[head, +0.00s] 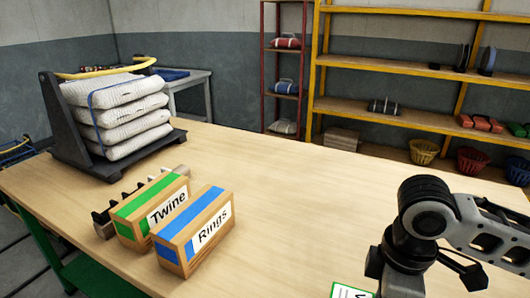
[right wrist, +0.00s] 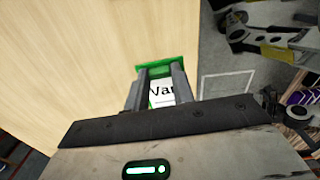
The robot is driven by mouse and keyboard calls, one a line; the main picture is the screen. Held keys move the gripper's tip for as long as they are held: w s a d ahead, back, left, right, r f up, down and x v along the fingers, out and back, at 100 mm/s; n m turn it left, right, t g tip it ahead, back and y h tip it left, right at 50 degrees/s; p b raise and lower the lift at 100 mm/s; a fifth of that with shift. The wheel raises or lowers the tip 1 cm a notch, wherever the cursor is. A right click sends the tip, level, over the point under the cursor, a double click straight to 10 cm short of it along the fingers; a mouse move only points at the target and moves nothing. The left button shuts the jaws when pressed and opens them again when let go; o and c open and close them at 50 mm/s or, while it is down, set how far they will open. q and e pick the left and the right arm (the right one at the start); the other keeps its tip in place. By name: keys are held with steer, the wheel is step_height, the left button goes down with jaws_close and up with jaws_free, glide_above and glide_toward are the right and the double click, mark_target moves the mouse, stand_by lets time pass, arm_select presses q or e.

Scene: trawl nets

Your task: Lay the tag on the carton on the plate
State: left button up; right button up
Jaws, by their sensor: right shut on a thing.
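My right gripper (right wrist: 157,85) is shut on a white tag (right wrist: 160,92) with a green border and dark lettering, only partly readable. In the head view the tag (head: 350,292) shows at the bottom edge, beside my dark right wrist (head: 402,278); the fingertips are cut off there. A wooden box labelled Twine with a green band (head: 152,207) and one labelled Rings with a blue band (head: 195,230) stand side by side on the table, left of the right gripper and apart from it. I cannot make out a plate or a carton on it. My left gripper is not in view.
A dark toothed rack (head: 112,209) lies beside the Twine box. A dark stand with stacked white sacks (head: 117,112) is at the table's far left. The wooden table (head: 290,185) is clear in the middle. Yellow shelves (head: 400,64) stand behind.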

mark_target(354, 288)
steer(key=w+m, duration=0.1)
steer(key=m, duration=0.1)
steer(key=w+a+m, duration=0.1)
steer(key=m, duration=0.2)
steer(key=w+m, duration=0.1)
steer(key=m, duration=0.1)
steer(key=shift+w+a+r+m, duration=0.1)
steer(key=shift+a+r+m, duration=0.1)
steer(key=shift+a+m, duration=0.15)
steer(key=m, duration=0.1)
steer(key=w+m, duration=0.1)
steer(key=m, duration=0.1)
steer(key=a+m, duration=0.1)
steer(key=m, duration=0.1)
steer(key=shift+w+r, duration=0.1)
steer(key=shift+w, duration=0.25)
steer(key=shift+s, duration=0.1)
